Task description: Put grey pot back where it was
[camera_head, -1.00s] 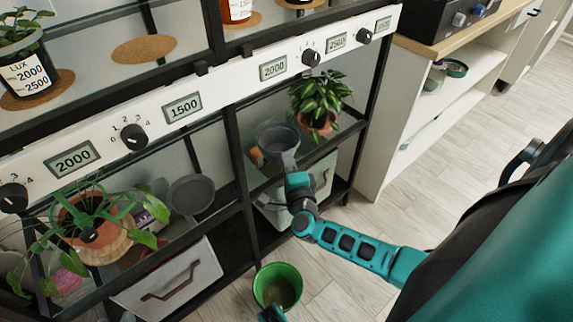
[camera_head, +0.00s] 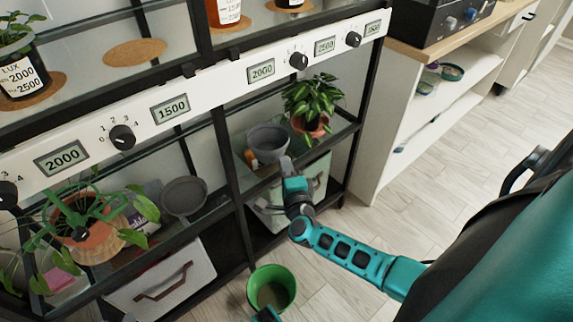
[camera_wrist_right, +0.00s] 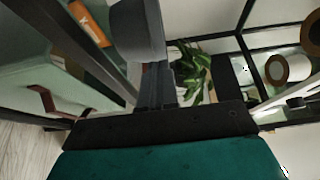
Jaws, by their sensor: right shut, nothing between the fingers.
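The grey pot (camera_head: 267,143) stands on the right lower glass shelf, left of a leafy plant in a terracotta pot. It also shows in the right wrist view (camera_wrist_right: 138,32), just past the fingertips at the top. My right gripper (camera_head: 286,163) is shut and empty, close to the pot's front right side. Its fingers (camera_wrist_right: 157,85) show in the right wrist view; whether they touch the pot I cannot tell. Only a small teal and dark piece of what looks like my left gripper (camera_head: 268,314) shows at the bottom edge; its fingers are hidden.
The leafy plant (camera_head: 312,96) stands right of the pot, and a small orange object (camera_head: 251,158) left of it. Black shelf posts and a white panel with knobs frame the opening. A green bucket (camera_head: 271,287) is on the floor. An empty cork mat (camera_head: 135,52) lies on the upper shelf.

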